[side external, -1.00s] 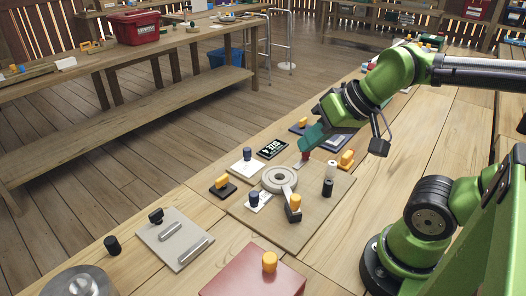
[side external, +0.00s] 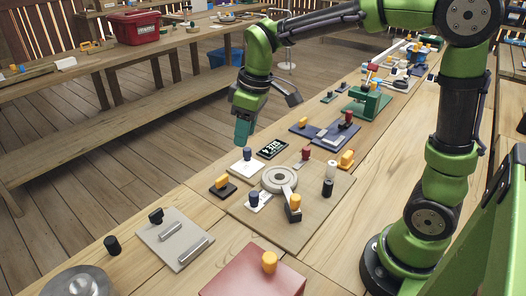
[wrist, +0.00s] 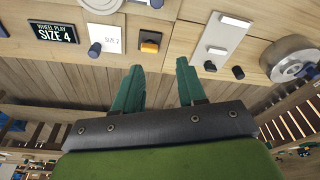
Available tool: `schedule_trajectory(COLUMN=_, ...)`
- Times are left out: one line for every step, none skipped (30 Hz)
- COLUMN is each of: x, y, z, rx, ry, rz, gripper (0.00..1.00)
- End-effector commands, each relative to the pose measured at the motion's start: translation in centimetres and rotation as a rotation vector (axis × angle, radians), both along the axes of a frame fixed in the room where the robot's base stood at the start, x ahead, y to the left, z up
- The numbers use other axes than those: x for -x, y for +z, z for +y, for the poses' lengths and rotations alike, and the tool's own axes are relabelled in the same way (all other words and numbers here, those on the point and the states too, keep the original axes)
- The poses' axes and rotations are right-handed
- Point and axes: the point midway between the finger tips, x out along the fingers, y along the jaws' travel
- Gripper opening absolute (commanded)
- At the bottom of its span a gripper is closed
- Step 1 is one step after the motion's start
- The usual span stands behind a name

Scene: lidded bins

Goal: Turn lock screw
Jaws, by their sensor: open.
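I cannot tell for sure which knob is the lock screw. A round grey wheel (side external: 279,179) with a flat arm sits on a wooden board (side external: 300,235). An orange knob (side external: 295,202) stands on a dark block at the arm's end. A blue knob (side external: 253,199) and a red knob (side external: 306,153) stand beside the wheel.
An orange knob on a black base (side external: 221,184), a black "SIZE 4" sign (side external: 272,149) and white and black cylinders (side external: 328,188) stand near the wheel. A grey plate with bars (side external: 176,238) and a red box (side external: 255,275) lie nearer. A green fixture (side external: 368,101) stands farther back.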

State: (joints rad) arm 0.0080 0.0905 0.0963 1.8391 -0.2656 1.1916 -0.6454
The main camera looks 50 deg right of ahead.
Motion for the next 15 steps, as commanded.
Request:
schedule_trajectory(x=-2.0, y=-0.9, z=0.1, rx=0.029, ry=0.115, rz=0.032, gripper=0.40)
schedule_trajectory(x=-3.0, y=-1.4, z=0.2, rx=0.047, ry=0.192, rz=0.050, gripper=0.40)
schedule_trajectory(x=-4.3, y=-1.9, z=0.3, rx=0.068, ry=0.299, rz=0.070, gripper=0.40)
schedule_trajectory(x=-5.3, y=-2.4, z=0.4, rx=0.083, ry=0.383, rz=0.085, gripper=0.40)
schedule_trajectory(x=-6.2, y=-2.7, z=0.4, rx=0.095, ry=0.463, rz=0.097, gripper=0.40)
schedule_trajectory(x=-7.2, y=-3.1, z=0.4, rx=0.110, ry=0.569, rz=0.111, gripper=0.40)
schedule_trajectory(x=-7.9, y=-3.4, z=0.4, rx=0.121, ry=0.644, rz=0.120, gripper=0.40)
schedule_trajectory(x=-8.5, y=-3.5, z=0.4, rx=0.130, ry=0.715, rz=0.125, gripper=0.40)
schedule_trajectory(x=-9.2, y=-3.4, z=0.3, rx=0.140, ry=0.802, rz=0.129, gripper=0.40)
schedule_trajectory(x=-9.6, y=-3.2, z=0.3, rx=0.150, ry=0.863, rz=0.128, gripper=0.40)
schedule_trajectory(x=-9.9, y=-2.9, z=0.2, rx=0.158, ry=0.918, rz=0.126, gripper=0.40)
schedule_trajectory(x=-10.1, y=-2.3, z=0.2, rx=0.169, ry=0.983, rz=0.120, gripper=0.40)
schedule_trajectory(x=-10.2, y=-1.8, z=0.1, rx=0.177, ry=1.024, rz=0.115, gripper=0.40)
schedule_trajectory(x=-10.2, y=-1.5, z=0.0, rx=0.183, ry=1.061, rz=0.115, gripper=0.40)
schedule_trajectory(x=-10.1, y=-1.4, z=0.0, rx=0.185, ry=1.102, rz=0.118, gripper=0.40)
